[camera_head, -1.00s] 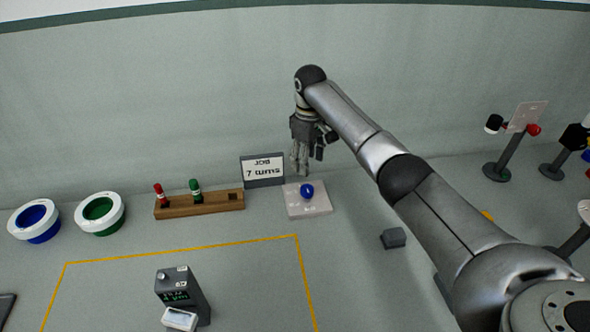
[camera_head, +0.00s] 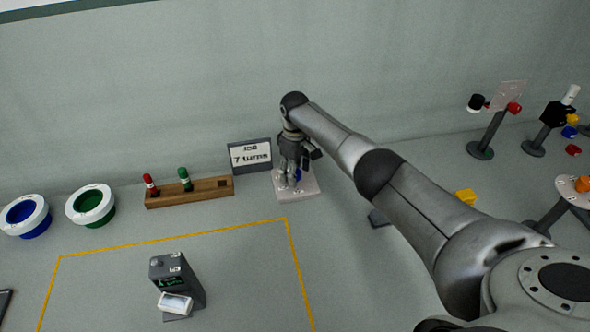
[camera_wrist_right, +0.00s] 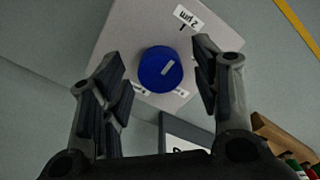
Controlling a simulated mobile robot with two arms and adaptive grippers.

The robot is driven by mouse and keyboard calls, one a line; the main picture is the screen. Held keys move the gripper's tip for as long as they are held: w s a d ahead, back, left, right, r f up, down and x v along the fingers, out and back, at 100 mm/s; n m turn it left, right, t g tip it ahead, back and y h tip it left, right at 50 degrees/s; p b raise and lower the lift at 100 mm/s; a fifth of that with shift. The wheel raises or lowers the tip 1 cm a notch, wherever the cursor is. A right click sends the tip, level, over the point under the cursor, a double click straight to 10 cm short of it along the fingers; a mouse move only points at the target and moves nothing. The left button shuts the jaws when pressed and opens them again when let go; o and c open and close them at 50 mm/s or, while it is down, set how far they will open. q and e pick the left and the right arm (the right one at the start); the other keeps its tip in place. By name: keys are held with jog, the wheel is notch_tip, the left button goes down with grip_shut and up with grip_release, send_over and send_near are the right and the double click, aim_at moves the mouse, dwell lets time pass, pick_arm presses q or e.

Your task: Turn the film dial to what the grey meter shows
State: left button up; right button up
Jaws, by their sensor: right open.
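The film dial is a blue knob (camera_wrist_right: 160,69) with a white pointer mark, on a pale plate (camera_wrist_right: 118,40). One label by it reads "2 µm" (camera_wrist_right: 187,17); two others are partly hidden or too small to read. In the head view the plate (camera_head: 306,190) stands by the back wall, the knob mostly behind my fingers. My right gripper (camera_head: 290,182) is over the dial. In the wrist view its open fingers (camera_wrist_right: 157,58) are on either side of the knob, apart from it. The grey meter (camera_head: 186,284) has a green display, too small to read surely. My left gripper is not in view.
A "7 turns" sign (camera_head: 250,155) stands left of the dial plate, beside a wooden rack (camera_head: 203,190) with a red and a green spindle. Blue (camera_head: 25,215) and green (camera_head: 91,205) ringed spools lie further left. A dark block (camera_head: 378,218) is under my right arm.

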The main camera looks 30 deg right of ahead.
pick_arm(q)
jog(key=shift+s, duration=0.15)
pick_arm(e)
jog(key=shift+c, duration=0.5)
jog(key=c, duration=1)
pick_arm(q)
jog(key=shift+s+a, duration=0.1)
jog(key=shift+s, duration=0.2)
pick_arm(e)
jog(key=shift+o, duration=0.2)
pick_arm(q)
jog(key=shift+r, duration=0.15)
pick_arm(e)
jog(key=shift+a+r+m+p, duration=0.1)
jog(key=shift+m+p, duration=0.65)
jog(key=shift+m, duration=0.45)
jog(key=m+p, duration=0.1)
jog(key=m, duration=0.1)
jog(key=shift+m, duration=0.3)
jog(key=m+p, duration=0.1)
jog(key=m, duration=0.2)
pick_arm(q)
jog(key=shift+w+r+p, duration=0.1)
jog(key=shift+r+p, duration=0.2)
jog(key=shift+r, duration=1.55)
pick_arm(e)
jog(key=shift+m, duration=1.8)
